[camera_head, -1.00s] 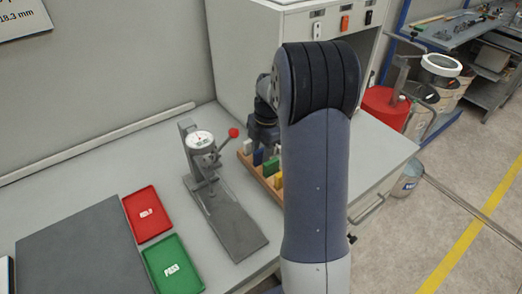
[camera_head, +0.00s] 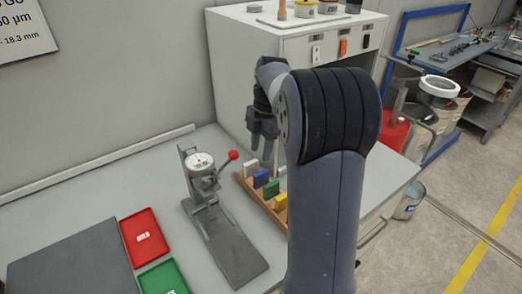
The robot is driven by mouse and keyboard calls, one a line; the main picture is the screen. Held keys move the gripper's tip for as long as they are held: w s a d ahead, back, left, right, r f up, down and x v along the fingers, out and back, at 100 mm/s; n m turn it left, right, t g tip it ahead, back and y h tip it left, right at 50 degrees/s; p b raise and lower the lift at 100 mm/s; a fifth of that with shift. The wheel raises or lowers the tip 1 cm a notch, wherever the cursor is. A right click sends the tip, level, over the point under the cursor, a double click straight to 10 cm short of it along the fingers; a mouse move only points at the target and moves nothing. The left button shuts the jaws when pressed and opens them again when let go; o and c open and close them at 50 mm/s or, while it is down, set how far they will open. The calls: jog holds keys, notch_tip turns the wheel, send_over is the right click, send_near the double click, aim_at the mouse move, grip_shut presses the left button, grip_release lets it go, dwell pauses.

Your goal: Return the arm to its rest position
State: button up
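My arm rises at the right of centre in the head view, with its dark elbow joint in front of the white cabinet. My gripper (camera_head: 262,146) shows to the left of the elbow, pointing down above the back of the wooden rack (camera_head: 262,205) of coloured blocks. Its fingers look apart with a gap between them, and I see nothing held. A blue block (camera_head: 261,178), a white block (camera_head: 250,168) and a yellow block (camera_head: 281,201) stand in the rack. Part of the rack is hidden behind my arm.
A dial gauge stand (camera_head: 222,235) with a red-knobbed lever stands left of the rack. A red tray (camera_head: 143,238), a green tray (camera_head: 165,280) and a dark grey plate (camera_head: 70,262) lie further left. The white cabinet (camera_head: 238,75) stands behind.

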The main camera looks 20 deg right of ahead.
aim_at(261, 172)
notch_tip(261, 172, down, 10)
jog(key=shift+r+p, duration=0.1)
jog(key=shift+p, duration=0.45)
jog(key=shift+r+p, duration=0.4)
jog(key=shift+f, duration=0.1)
jog(key=shift+f+b, duration=0.4)
jog(key=shift+b, duration=0.05)
notch_tip(261, 172, up, 10)
jog(key=shift+f+b, duration=0.1)
jog(key=shift+b, duration=0.4)
notch_tip(261, 172, down, 10)
jog(key=shift+r+p, duration=0.25)
jog(key=shift+p, duration=0.55)
notch_tip(261, 172, up, 9)
jog(key=p, duration=0.6)
jog(key=shift+r+p, duration=0.2)
jog(key=shift+p, duration=0.2)
